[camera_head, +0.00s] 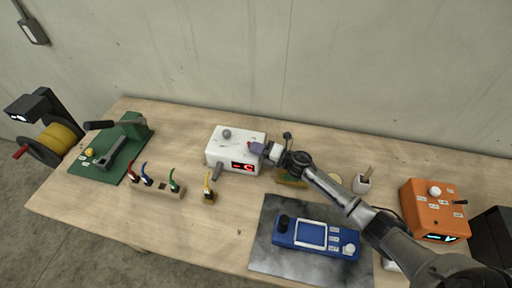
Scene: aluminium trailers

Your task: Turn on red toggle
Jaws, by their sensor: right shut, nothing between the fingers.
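A white box (222,151) with a lit red display (243,167) stands at the middle back of the table. It has a grey round knob (227,134) on top and a grey lever (217,170) at its front. My right gripper (262,149) is shut and empty at the box's right end, over its top edge. A small reddish-purple piece (254,148) shows at the gripper's tip; I cannot tell whether it is the red toggle or touches the gripper. The gripper hides part of that end. My left gripper is not in view.
An orange box (421,214) with switches stands at the right. A blue device (287,237) lies on a dark mat (268,266) in front. Several coloured cables stand left of centre, and a green board (126,158) lies far left.

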